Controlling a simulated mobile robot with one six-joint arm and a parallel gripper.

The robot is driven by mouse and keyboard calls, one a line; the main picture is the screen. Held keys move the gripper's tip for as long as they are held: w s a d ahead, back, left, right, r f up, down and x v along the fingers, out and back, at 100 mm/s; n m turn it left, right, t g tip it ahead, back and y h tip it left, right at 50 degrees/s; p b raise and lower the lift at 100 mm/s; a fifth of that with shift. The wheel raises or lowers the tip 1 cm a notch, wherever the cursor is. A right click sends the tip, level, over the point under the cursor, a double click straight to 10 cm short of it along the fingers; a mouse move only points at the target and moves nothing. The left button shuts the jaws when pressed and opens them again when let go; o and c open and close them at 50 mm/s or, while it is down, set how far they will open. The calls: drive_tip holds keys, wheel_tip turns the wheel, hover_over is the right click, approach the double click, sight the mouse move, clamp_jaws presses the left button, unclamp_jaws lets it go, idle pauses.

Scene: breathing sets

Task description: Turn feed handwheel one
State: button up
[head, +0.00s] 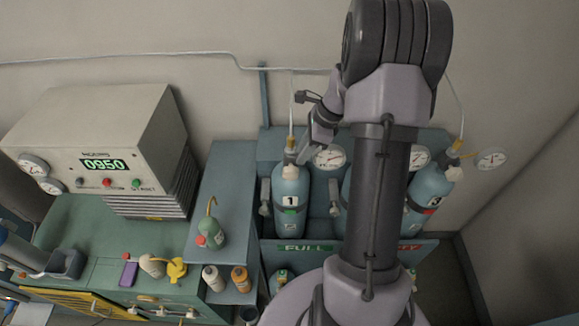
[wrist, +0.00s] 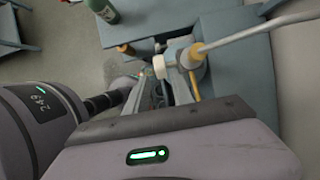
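Gas cylinder one (head: 290,220), light blue with a black "1" label, stands in the rack left of my arm. My gripper (head: 297,157) is at its top, by the valve. In the wrist view my gripper's fingers (wrist: 163,80) stand apart, with a pale round knob, seemingly the feed handwheel (wrist: 159,67), at their tips. A brass fitting (wrist: 197,53) with a grey pipe is just right of it. I cannot tell whether the fingers touch the knob. In the head view the handwheel is too small and covered to make out.
A gauge (head: 330,157) is close to the right of my gripper. Cylinder three (head: 429,187) stands at right; my arm mostly hides the middle cylinder. A console (head: 103,135) reading 0950 is at left.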

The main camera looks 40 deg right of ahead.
sight(291, 168)
drive_tip(key=x, duration=0.8)
drive_tip(key=shift+w+a+f, duration=0.1)
drive_tip(key=shift+a+f, duration=0.1)
drive_tip(key=shift+f, duration=0.15)
drive_tip(key=shift+c, duration=0.2)
clamp_jaws()
